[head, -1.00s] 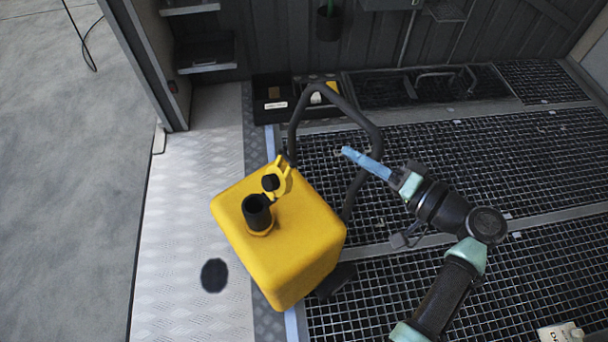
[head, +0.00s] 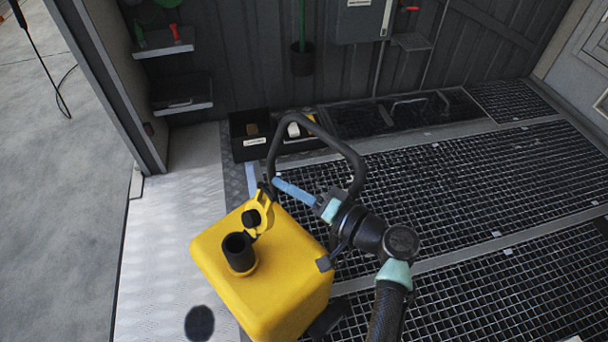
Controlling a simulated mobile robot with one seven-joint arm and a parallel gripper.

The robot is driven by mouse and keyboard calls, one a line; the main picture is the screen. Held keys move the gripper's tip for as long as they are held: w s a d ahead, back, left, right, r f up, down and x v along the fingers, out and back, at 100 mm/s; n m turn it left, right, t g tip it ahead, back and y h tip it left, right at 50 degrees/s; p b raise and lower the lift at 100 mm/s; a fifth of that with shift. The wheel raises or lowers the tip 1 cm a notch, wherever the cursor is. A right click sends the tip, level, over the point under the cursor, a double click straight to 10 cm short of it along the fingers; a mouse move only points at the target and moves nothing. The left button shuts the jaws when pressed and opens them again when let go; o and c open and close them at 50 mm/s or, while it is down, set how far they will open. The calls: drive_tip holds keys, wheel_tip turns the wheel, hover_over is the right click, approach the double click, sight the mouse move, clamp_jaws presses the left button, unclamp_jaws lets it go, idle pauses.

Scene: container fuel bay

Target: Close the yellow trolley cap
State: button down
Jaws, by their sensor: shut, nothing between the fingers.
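The yellow trolley tank (head: 275,285) stands at the lower middle of the head view, with a black filler neck (head: 238,252) on top. Its yellow cap (head: 258,216) is open, swung up and back behind the neck, with a black plug on its inner face. My gripper (head: 278,183), with blue fingers, is shut and empty. It points left, just behind and above the cap, inside the outline of the black handle (head: 345,152). I cannot tell whether the fingertips touch the cap or the handle.
The floor is metal grating (head: 460,180) on the right and a light tread-plate strip (head: 175,240) on the left. Black bins (head: 250,135) stand by the back wall behind the handle. Shelves (head: 180,95) hang at the left wall. The air above the neck is clear.

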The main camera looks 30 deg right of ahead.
drive_tip(key=shift+a+f, duration=0.15)
drive_tip(key=shift+a, duration=0.25)
drive_tip(key=shift+s+a, duration=0.1)
drive_tip(key=shift+a+r+n, duration=0.2)
drive_tip(key=shift+r+n, duration=0.05)
drive_tip(key=shift+n, duration=0.15)
drive_tip(key=shift+s+a+r+n, duration=0.1)
drive_tip(key=shift+a+r+n, duration=0.15)
drive_tip(key=shift+a+n, duration=0.15)
